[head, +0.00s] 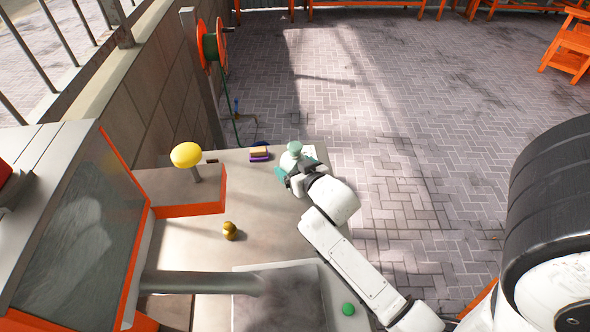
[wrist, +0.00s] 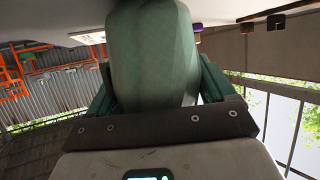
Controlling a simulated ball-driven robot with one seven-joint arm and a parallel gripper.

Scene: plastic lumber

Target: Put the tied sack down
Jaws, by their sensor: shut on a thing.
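The tied sack (head: 295,148) is pale green and sits at the end of my arm, over the far right corner of the table. In the wrist view the sack (wrist: 152,55) fills the upper middle as a green, cloth-like body. My gripper (head: 291,168) is shut on the sack, with its green fingers on either side of it. The gripper's dark bar also shows in the wrist view below the sack. Whether the sack's base touches the table (head: 265,200) is hidden by the gripper.
A yellow knob (head: 187,154) stands on an orange-edged block at left. A small brass object (head: 230,231), a purple and tan block (head: 259,153) and a green button (head: 348,309) are on the table. A grey machine (head: 80,235) stands at left. The middle of the table is mostly bare.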

